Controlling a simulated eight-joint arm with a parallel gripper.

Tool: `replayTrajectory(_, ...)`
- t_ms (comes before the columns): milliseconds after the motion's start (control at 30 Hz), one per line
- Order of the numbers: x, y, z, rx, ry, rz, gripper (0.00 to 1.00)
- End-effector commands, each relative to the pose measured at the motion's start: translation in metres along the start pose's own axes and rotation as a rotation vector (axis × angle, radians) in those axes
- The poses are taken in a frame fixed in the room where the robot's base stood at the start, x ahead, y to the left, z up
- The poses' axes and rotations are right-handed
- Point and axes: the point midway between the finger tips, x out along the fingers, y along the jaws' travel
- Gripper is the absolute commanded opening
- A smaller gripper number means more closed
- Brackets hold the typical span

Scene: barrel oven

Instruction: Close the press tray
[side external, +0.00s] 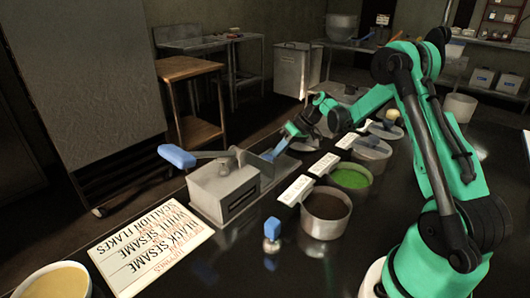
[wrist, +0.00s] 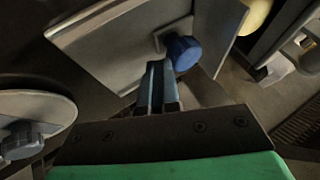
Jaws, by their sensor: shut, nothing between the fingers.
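The press (side external: 222,192) is a grey metal box on the dark counter, with a lever ending in a blue grip (side external: 176,156). A flat grey tray (side external: 284,166) extends out from its far right side. In the wrist view, a grey plate (wrist: 110,45), which looks like this tray, carries a blue knob (wrist: 183,52). My gripper (wrist: 157,72) is shut and empty, its blue-grey fingertips just left of the knob in that view. I cannot tell whether they touch it. In the side view, my gripper (side external: 288,134) is low over the tray's far end; the knob is not clearly distinguishable there.
Bowls of dark (side external: 326,212) and green (side external: 351,177) toppings stand right of the press with white labels. A blue-topped stamp (side external: 272,232) stands in front. A sign board (side external: 150,248) lies at front left. A round lid (wrist: 35,115) shows at left in the wrist view.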

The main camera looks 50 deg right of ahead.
Motion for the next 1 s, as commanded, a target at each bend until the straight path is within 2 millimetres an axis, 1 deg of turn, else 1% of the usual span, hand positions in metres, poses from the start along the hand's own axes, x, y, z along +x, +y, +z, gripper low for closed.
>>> replayTrajectory(33,0.006,-0.015,0.003,-0.005,-0.002,-0.003,0.00)
replayTrajectory(100,0.013,-0.030,0.006,-0.005,-0.003,-0.003,0.00)
replayTrajectory(200,0.019,-0.045,0.009,-0.003,-0.001,-0.002,0.00)
replayTrajectory(300,0.022,-0.053,0.011,-0.001,0.000,-0.002,0.00)
replayTrajectory(400,0.023,-0.056,0.011,0.000,0.000,-0.004,0.00)
replayTrajectory(667,0.024,-0.057,0.012,-0.003,-0.004,-0.010,0.00)
replayTrajectory(767,0.022,-0.054,0.011,-0.001,-0.003,-0.010,0.00)
replayTrajectory(867,0.017,-0.043,0.011,0.002,0.000,-0.005,0.00)
replayTrajectory(967,0.007,-0.024,0.011,0.006,0.004,0.003,0.00)
replayTrajectory(1000,0.002,-0.014,0.011,0.008,0.006,0.006,0.00)
